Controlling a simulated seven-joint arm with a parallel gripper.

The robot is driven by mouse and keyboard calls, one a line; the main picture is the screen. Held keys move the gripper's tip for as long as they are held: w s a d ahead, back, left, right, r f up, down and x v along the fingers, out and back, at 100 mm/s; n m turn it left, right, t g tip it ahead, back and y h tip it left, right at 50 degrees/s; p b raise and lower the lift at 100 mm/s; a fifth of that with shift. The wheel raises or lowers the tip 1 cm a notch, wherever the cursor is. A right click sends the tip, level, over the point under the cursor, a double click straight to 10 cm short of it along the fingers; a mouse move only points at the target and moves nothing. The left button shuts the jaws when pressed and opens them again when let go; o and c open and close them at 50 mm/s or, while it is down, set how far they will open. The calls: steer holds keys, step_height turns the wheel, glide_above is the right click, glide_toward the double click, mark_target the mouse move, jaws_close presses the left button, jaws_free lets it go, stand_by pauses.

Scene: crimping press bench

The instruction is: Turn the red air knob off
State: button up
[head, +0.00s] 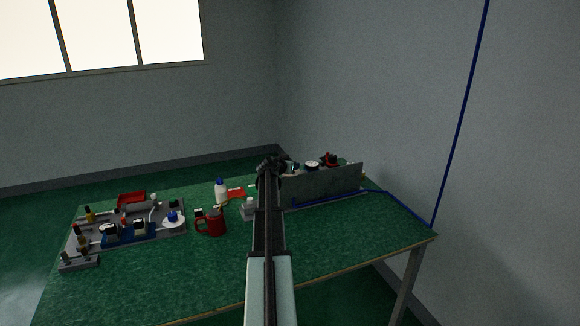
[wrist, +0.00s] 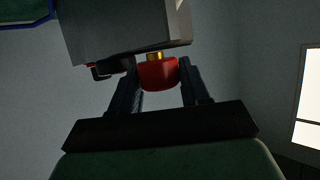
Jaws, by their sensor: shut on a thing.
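The red air knob (wrist: 158,74) shows in the wrist view on a short brass stem under a grey block (wrist: 120,27). My gripper (wrist: 160,82) has its two dark fingers on either side of the knob and is shut on it. The fingers hide parts of the knob's sides. In the head view my arm reaches over the table to the back, left of the grey panel (head: 325,185). The grip on the knob cannot be made out there.
The green table (head: 330,250) holds a red mug (head: 211,223), a white bottle with a blue cap (head: 221,192) and a grey fixture plate (head: 160,232) at left. A blue hose (head: 405,205) runs along the right. The front right of the table is clear.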

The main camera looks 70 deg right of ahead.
steer(key=o, duration=1)
steer(key=v, duration=1.3)
steer(key=shift+a+r, duration=0.15)
steer(key=shift+a, duration=0.2)
